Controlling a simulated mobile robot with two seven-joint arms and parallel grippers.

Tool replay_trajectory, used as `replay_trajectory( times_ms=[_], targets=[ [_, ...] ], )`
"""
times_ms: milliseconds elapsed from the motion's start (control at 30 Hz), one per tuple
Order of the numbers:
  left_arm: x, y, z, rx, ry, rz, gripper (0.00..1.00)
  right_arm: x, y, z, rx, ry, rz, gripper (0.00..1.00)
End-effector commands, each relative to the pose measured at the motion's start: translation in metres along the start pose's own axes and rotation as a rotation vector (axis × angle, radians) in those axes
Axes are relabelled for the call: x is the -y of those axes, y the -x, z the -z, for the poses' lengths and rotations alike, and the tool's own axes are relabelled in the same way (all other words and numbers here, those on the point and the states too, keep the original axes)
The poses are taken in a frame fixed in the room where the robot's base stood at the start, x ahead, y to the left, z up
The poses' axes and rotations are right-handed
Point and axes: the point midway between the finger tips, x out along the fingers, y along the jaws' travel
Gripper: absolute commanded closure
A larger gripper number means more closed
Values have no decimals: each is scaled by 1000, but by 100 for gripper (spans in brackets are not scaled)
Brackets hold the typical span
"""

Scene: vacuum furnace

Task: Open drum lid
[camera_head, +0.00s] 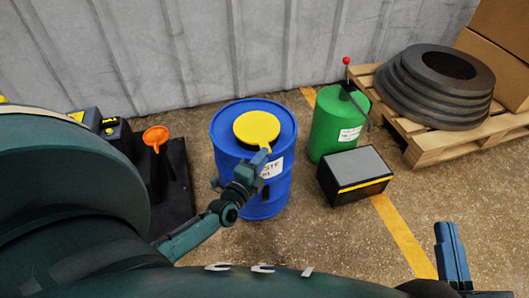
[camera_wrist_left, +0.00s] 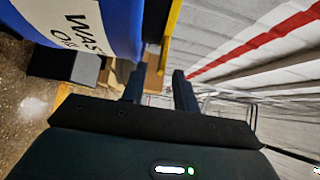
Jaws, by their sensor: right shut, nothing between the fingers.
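The blue drum (camera_head: 225,150) stands upright at the centre of the head view, with a white label on its side. Its round yellow lid (camera_head: 257,125) lies flat on top, with a small tab towards me. My left gripper (camera_head: 262,160) is at the near edge of the lid, by the tab. In the left wrist view its fingers (camera_wrist_left: 160,88) are apart, the drum (camera_wrist_left: 120,25) is on the left and the lid's yellow edge (camera_wrist_left: 173,25) shows beyond them. Contact with the tab cannot be told. My right gripper (camera_head: 452,250) is shut and empty at lower right.
A green drum (camera_head: 328,130) and a black box with a grey top (camera_head: 357,170) stand right of the blue drum. A pallet (camera_head: 425,150) carries dark rings (camera_head: 420,100). An orange funnel (camera_head: 156,138) is on the left. Bare floor lies at the front right.

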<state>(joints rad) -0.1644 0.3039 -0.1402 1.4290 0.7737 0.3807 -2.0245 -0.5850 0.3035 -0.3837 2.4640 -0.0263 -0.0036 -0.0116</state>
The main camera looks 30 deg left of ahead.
Motion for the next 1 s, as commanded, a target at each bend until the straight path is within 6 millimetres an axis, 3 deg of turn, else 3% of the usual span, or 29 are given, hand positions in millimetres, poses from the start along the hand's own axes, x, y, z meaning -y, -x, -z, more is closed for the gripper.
replay_trajectory(
  times_ms=[367,733,1000],
  targets=[
    [0,0,1,0,0,0,70,1,0,4,-12,5,9,100],
    [0,0,1,1,0,0,100,1,0,2,-8,5,10,100],
    [0,0,1,1,0,0,100,1,0,1,-6,2,6,100]
  ],
)
